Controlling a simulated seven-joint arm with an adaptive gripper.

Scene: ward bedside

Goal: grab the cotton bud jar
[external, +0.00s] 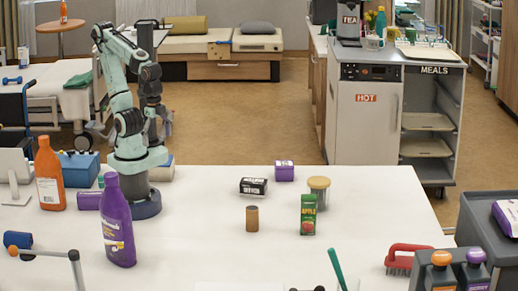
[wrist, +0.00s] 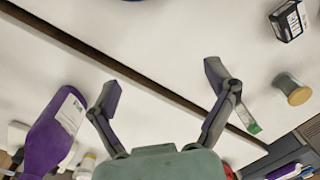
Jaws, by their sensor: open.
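A short round jar with a tan lid and pale, see-through-looking sides (external: 319,191) stands upright toward the back right of the white table; I take it as the cotton bud jar. In the wrist view a tan-topped jar (wrist: 293,89) shows at the right edge, beyond the right finger. My gripper (wrist: 165,95) is open and nothing is between its fingers. In the external view my gripper (external: 160,128) is at the left behind my arm, well apart from the jar. The jar's contents cannot be made out.
A green apple juice carton (external: 307,214) stands just in front of the jar. A black box (external: 253,186), a purple box (external: 284,171) and a brown pot (external: 252,218) are to its left. A tall purple bottle (external: 118,225) stands front left.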

